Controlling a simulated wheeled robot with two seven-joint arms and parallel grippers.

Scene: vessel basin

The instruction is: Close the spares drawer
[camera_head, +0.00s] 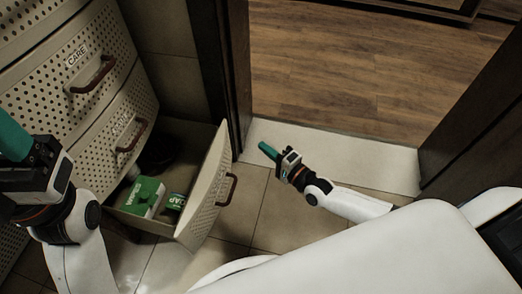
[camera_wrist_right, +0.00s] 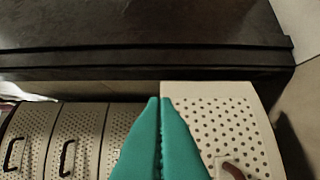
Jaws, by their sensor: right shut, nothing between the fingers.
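An open lower drawer stands pulled out from the cabinet in the head view; its perforated beige front (camera_head: 205,190) has a brown handle (camera_head: 228,190). I see no label on it, so I cannot confirm that it is the spares drawer. My right gripper (camera_head: 267,150) is shut and empty, out to the right of the drawer front and apart from it. In the right wrist view its teal fingers (camera_wrist_right: 160,125) meet, with the drawer front (camera_wrist_right: 225,115) behind and to the right. My left gripper (camera_head: 12,140) is at the left edge, before the cabinet; its fingertips are unclear.
The drawer holds green boxes (camera_head: 142,196) and a dark item. Closed drawers (camera_head: 75,55) rise above it, one labelled CARE. A dark door frame (camera_head: 237,75) stands behind the drawer. Tiled floor (camera_head: 255,215) lies clear between the drawer and my right gripper.

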